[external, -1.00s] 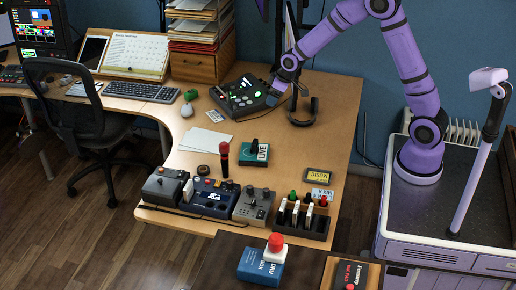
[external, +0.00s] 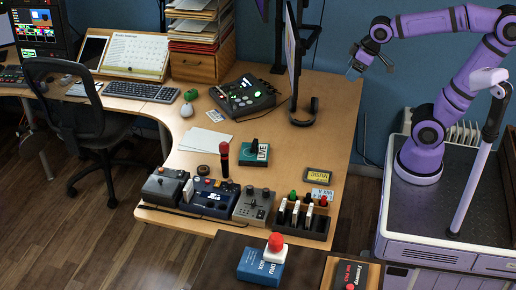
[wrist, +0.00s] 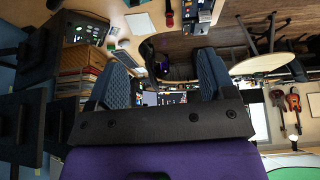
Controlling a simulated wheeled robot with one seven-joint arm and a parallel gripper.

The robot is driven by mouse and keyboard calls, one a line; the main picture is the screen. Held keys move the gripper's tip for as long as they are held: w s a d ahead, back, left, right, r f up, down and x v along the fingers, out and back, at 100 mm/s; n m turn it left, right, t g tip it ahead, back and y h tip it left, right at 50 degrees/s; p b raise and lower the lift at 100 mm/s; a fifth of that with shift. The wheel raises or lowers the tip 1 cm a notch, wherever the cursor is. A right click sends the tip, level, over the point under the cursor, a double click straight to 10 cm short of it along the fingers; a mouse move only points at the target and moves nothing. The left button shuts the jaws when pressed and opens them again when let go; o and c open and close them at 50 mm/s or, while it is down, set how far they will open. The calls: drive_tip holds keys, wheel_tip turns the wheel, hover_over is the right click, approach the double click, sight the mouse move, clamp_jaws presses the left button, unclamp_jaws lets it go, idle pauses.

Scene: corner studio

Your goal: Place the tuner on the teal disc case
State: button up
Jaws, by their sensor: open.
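The teal disc case (external: 249,162) lies flat on the desk's right wing, with a white label reading LIVE at its right side. A small dark upright item (external: 254,146) stands on the case; it looks like the tuner, but it is too small to be sure. My gripper (external: 372,69) is raised beyond the desk's right edge, well above and apart from the case. In the wrist view its two blue-grey fingers (wrist: 163,80) are spread with nothing held between them. I cannot make out the tuner or the teal case in the wrist view.
Pedals (external: 210,198) and a black slotted rack (external: 301,220) line the front edge. A yellow-labelled box (external: 317,174) lies right of the case.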

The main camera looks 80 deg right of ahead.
drive_tip(key=s, duration=0.9)
drive_tip(key=shift+a, duration=0.4)
